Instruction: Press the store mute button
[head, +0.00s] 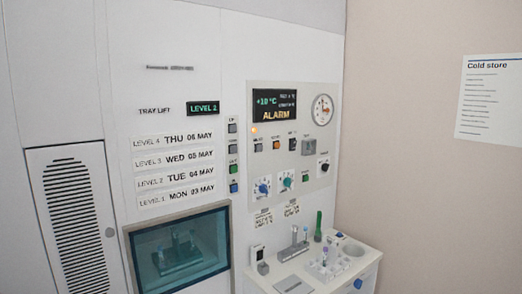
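A grey control panel (293,180) is on the white wall at centre right. Its dark display (274,107) reads +10 °C and ALARM in amber, with smaller text too small to read. Below the display is a row of small buttons: a dark one (258,147), an orange-marked one (276,145) and a dark one (292,144). An amber light (254,129) glows above the leftmost. Their labels are too small to read, so I cannot tell which one is store mute. Neither of my grippers is in view.
A column of tray lift buttons (233,146) stands left of the panel, beside the LEVEL 2 display (203,108). Dials (263,188) sit lower on the panel. A white shelf (318,272) with tubes and a rack juts out below. A glass window (180,248) is lower left.

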